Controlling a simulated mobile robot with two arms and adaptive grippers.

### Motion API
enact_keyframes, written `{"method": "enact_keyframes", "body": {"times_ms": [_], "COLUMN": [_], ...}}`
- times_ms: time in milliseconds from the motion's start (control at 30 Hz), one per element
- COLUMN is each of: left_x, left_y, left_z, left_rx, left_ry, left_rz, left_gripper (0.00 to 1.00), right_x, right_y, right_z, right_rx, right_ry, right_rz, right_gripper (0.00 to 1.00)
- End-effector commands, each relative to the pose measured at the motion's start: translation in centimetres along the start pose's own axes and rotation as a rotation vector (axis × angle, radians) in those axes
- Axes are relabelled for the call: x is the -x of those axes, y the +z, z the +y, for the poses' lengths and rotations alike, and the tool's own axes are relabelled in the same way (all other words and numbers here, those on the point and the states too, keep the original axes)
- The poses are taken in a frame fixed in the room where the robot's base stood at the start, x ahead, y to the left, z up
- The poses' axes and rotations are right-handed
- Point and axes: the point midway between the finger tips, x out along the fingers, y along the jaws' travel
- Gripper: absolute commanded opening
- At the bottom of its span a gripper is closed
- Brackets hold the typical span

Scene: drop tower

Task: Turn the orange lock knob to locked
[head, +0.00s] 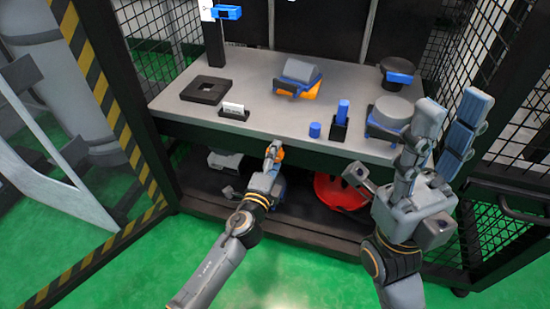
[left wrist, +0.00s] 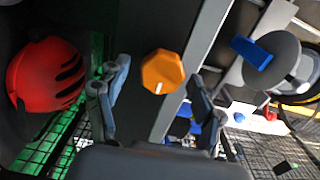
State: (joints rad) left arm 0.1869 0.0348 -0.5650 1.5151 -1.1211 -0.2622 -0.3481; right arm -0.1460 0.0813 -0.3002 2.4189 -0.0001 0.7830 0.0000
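The orange lock knob (left wrist: 162,72) is an eight-sided knob with a short white mark on its lower edge in the left wrist view. It sits on a dark surface, between and slightly ahead of the left fingertips, with a gap on each side. In the head view the knob (head: 281,154) is at the front of the bench, partly hidden by my left gripper (head: 272,150). In the left wrist view my left gripper (left wrist: 158,78) is open around the line of the knob. My right gripper (head: 453,102) is open and empty, raised at the right in front of the bench.
The grey bench (head: 255,112) holds a black square frame (head: 206,90), a white card holder (head: 234,111), a blue cylinder (head: 315,130) and grey-and-blue devices. A red helmet (head: 338,190) lies on the lower shelf. Mesh walls and a striped post (head: 108,95) flank the bench.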

Motion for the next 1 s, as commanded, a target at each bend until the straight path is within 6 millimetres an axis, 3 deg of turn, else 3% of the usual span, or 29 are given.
{"method": "enact_keyframes", "body": {"times_ms": [267,367,700,1000], "left_x": [0.5,1.9,9.0,11.9], "left_y": [0.0,0.0,0.0,0.0], "left_z": [0.0,0.1,0.1,0.0], "left_rx": [0.002,0.003,0.003,0.001], "left_ry": [0.0,0.001,0.003,0.0], "left_rz": [-0.001,0.0,0.0,0.0], "left_gripper": [0.67,0.67,0.67,0.67], "right_x": [-0.1,-0.1,-0.1,-0.1], "right_y": [-0.1,-0.1,0.0,0.0], "right_z": [0.0,0.0,0.0,0.0], "right_rx": [0.001,0.001,0.0,0.0], "right_ry": [-0.002,-0.001,0.0,0.0], "right_rz": [0.005,0.004,0.002,0.002], "right_gripper": [0.38,0.38,0.38,0.38]}}
